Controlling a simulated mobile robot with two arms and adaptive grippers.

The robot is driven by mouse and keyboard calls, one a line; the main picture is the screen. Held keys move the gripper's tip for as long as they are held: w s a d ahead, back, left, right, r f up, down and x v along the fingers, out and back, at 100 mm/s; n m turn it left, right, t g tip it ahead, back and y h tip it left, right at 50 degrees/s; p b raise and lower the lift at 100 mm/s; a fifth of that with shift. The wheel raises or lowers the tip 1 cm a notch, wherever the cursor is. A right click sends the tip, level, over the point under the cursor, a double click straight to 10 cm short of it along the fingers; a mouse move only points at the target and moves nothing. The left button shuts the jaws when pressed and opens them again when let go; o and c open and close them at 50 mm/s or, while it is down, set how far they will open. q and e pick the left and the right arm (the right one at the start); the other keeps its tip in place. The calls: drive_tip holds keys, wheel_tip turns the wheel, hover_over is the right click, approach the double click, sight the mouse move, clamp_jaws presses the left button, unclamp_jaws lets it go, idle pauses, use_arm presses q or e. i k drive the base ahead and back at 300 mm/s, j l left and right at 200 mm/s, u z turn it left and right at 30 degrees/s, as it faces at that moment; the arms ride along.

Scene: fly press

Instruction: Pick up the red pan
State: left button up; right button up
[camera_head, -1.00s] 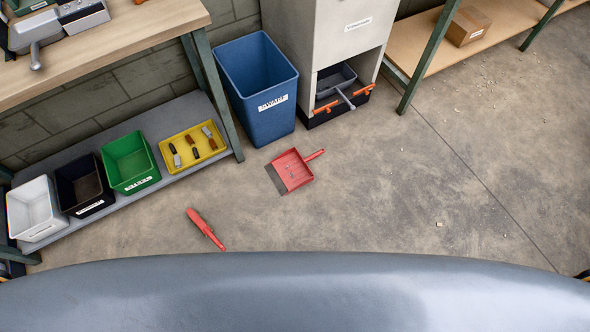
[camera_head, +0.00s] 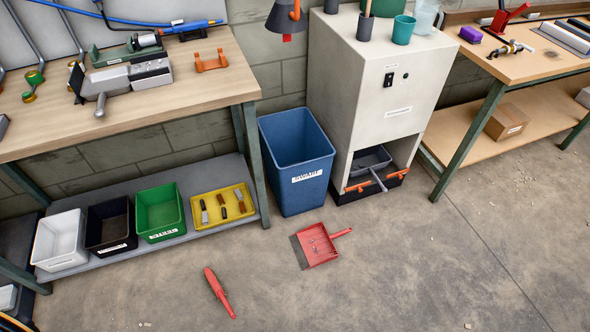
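The red pan (camera_head: 319,248) is a dustpan lying flat on the concrete floor, in front of the blue bin. Its handle points to the right, and a few small bits lie in it. A dark grey patch shows at its left edge. A red brush (camera_head: 219,292) lies on the floor to the left and nearer to me. Neither of my grippers shows in the head view.
A blue bin (camera_head: 296,165) and a grey cabinet (camera_head: 372,90) stand behind the pan. Left is a workbench (camera_head: 190,85) with white, black, green and yellow trays on its lower shelf. Another bench (camera_head: 470,110) stands right. The floor (camera_head: 430,270) at right is mostly clear.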

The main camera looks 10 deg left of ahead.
sight(324, 240)
drive_tip(key=i+l+u, duration=0.1)
drive_tip(key=l, duration=0.3)
drive_tip(key=i+l+u, duration=0.1)
drive_tip(key=l, duration=0.3)
drive_tip(key=i+l, duration=0.2)
drive_tip(key=l, duration=0.2)
drive_tip(key=j+u, duration=0.05)
